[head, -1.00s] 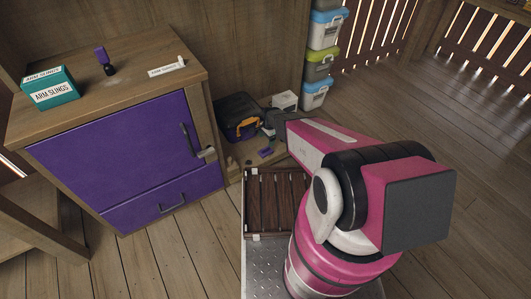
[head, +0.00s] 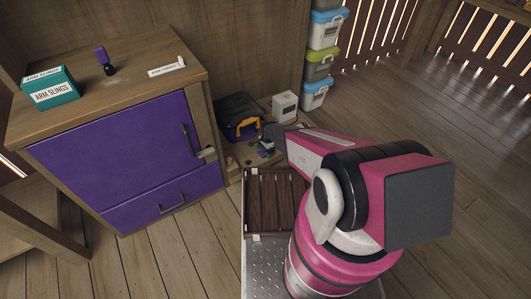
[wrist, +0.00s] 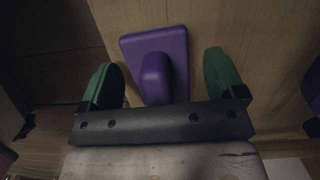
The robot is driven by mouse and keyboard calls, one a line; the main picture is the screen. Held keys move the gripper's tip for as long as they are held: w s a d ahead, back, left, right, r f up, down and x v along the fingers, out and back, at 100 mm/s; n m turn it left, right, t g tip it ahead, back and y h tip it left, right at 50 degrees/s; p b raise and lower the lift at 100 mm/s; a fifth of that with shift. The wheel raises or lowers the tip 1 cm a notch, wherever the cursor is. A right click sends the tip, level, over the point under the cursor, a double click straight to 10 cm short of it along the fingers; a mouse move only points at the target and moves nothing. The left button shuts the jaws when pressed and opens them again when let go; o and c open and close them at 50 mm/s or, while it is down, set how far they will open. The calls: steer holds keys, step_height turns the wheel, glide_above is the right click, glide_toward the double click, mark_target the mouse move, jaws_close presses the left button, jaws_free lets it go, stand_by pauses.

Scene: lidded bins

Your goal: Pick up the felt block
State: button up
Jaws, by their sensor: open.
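The felt block seems to be the purple block with a rounded raised grip (wrist: 155,62) in the wrist view, lying on a wooden surface. My gripper (wrist: 165,80) is open, its green fingers to the left and right of the block with gaps on both sides. Nothing is held. In the head view my gripper (head: 268,146) is low over the wooden shelf beside the cabinet. A small purple patch of the block (head: 264,154) shows there, partly hidden by my gripper.
A dark bag with orange trim (head: 238,118) and a white box (head: 285,106) stand behind my gripper. The purple-fronted cabinet (head: 120,150) is at left, carrying a teal box (head: 52,92). Stacked bins (head: 316,65) stand at the back. Another purple thing (wrist: 313,88) is at the wrist view's right edge.

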steer(key=c, duration=1)
steer(key=shift+c, duration=0.2)
steer(key=shift+r, duration=0.15)
step_height(320, 180, up, 4)
steer(key=shift+f, duration=0.1)
steer(key=s+a+r, duration=0.7)
steer(key=s+a, duration=0.1)
steer(key=shift+a, duration=0.25)
